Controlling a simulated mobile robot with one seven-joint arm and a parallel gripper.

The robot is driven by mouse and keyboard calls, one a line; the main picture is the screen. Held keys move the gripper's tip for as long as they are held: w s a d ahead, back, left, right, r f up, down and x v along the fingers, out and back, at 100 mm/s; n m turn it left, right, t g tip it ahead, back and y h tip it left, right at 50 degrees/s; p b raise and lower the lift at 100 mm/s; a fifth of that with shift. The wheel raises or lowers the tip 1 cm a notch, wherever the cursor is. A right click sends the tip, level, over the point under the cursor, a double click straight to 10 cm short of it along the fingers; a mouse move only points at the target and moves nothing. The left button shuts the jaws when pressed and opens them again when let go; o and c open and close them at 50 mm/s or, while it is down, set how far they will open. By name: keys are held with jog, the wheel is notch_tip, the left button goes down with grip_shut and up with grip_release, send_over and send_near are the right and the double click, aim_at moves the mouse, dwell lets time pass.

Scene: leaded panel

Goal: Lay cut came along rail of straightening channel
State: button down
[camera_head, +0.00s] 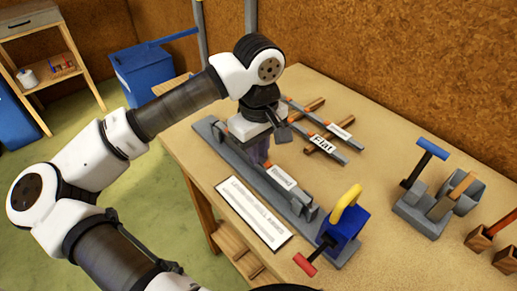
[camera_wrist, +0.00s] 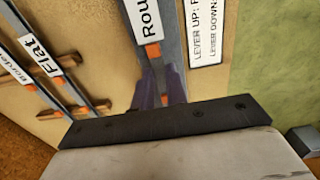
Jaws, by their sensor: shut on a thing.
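The straightening channel (camera_head: 212,133) is a long grey rail lying diagonally along the table's left side. A came labelled "Round" (camera_head: 283,178) lies lengthwise along it; in the wrist view its label (camera_wrist: 144,18) shows beside a grey rail face (camera_wrist: 170,45). My gripper (camera_head: 262,160) points down over the channel, its purple fingers shut on the Round came near an orange band. The fingers also show in the wrist view (camera_wrist: 158,97). I cannot tell whether the came touches the rail. Its far end is hidden by my gripper.
Cames labelled "Flat" (camera_head: 321,144) and another rest across wooden sticks (camera_head: 303,107) to the right. A blue clamp (camera_head: 343,232) with yellow and red handles stands at the channel's near end. A printed sign (camera_head: 253,213) lies alongside. Grey tool holders (camera_head: 425,213) stand at the right.

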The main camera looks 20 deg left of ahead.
jog(key=shift+f, duration=0.1)
jog(key=c, duration=1.3)
grip_release()
